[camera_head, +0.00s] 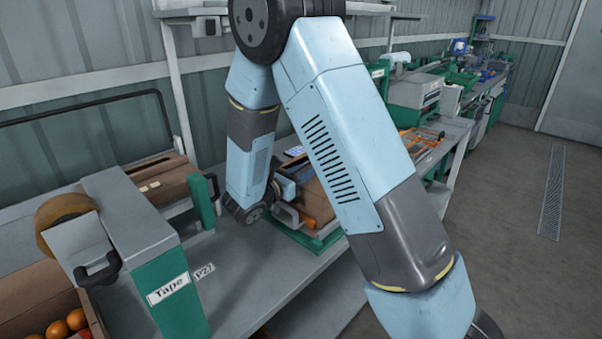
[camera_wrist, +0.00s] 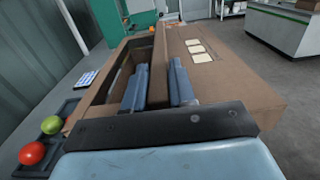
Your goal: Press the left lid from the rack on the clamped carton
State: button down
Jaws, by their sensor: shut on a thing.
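In the wrist view my gripper (camera_wrist: 158,88) has its two blue-grey fingers closed on a thin brown upright edge, which I take to be the lid (camera_wrist: 159,58). Right of the fingers is a broad brown cardboard face (camera_wrist: 232,82) with several cream labels; left of them is an open, box-like hollow. I cannot tell where the lid ends and the cardboard around it begins. In the head view my arm hides most of the gripper, beside a brown cardboard piece (camera_head: 317,201) on a green base. Another brown carton (camera_head: 160,172) with pale labels stands at left by a green clamp (camera_head: 202,201).
A tape dispenser (camera_head: 160,262) and a crate of tomatoes (camera_head: 31,303) are at the near left. The wrist view shows a red tomato (camera_wrist: 32,153) and a green one (camera_wrist: 52,125) in dark trays. Green machines (camera_head: 414,90) stand farther along the bench. The floor at right is clear.

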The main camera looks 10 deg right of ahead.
jog(key=shift+f, duration=1.5)
dwell(1.2)
jog(key=c, duration=0.8)
grip_release()
jog(key=shift+c, duration=0.2)
jog(key=c, duration=0.3)
jog(key=shift+w+r, duration=0.1)
jog(key=shift+r, duration=0.05)
jog(key=shift+r, duration=3.9)
